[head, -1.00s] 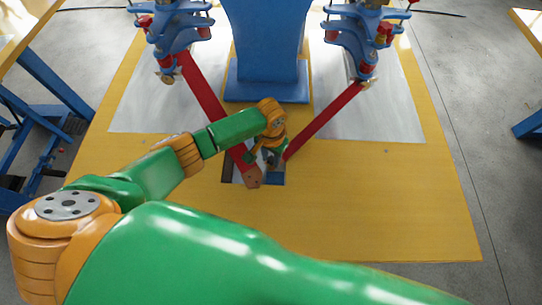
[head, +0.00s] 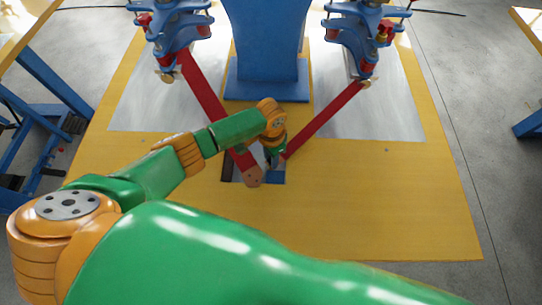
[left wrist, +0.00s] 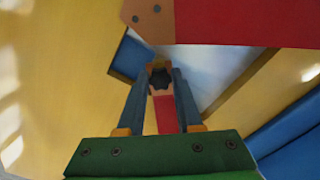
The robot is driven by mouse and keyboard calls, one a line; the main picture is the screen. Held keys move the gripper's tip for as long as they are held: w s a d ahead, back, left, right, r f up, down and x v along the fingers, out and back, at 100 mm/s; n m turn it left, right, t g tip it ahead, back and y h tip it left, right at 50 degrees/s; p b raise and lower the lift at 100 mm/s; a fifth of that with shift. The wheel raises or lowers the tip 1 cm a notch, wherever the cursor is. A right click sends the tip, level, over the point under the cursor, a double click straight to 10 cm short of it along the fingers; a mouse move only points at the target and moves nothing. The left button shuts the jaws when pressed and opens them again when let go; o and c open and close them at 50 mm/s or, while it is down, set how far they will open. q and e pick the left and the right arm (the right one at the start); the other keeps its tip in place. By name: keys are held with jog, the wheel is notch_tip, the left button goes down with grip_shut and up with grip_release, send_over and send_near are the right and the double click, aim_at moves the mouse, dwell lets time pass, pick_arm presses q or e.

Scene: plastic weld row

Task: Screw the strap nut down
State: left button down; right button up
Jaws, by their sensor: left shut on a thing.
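The strap nut (left wrist: 160,79) is a dark, lobed knob in the left wrist view. My left gripper (left wrist: 160,72) is shut on it, with one finger on each side. In the head view my left gripper (head: 271,162) points down near the floor opening, where the two red straps meet. The nut is too small and covered to make out there. The left red strap (head: 208,98) ends in a tan tip with holes (head: 254,177). My right gripper is not in view.
A yellow floor plate (head: 370,205) surrounds the opening, with free room in front. A blue column (head: 265,45) stands behind. Blue clamp-like units stand at the left (head: 180,30) and right (head: 352,35). The right red strap (head: 325,118) runs down to the gripper.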

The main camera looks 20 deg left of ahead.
pick_arm(q)
jog(key=m, duration=0.6)
jog(key=shift+w+a, duration=0.1)
jog(key=m+b, duration=0.1)
jog(key=m, duration=0.5)
jog(key=shift+f, duration=0.1)
jog(key=m, duration=0.3)
jog(key=c, duration=0.6)
grip_release()
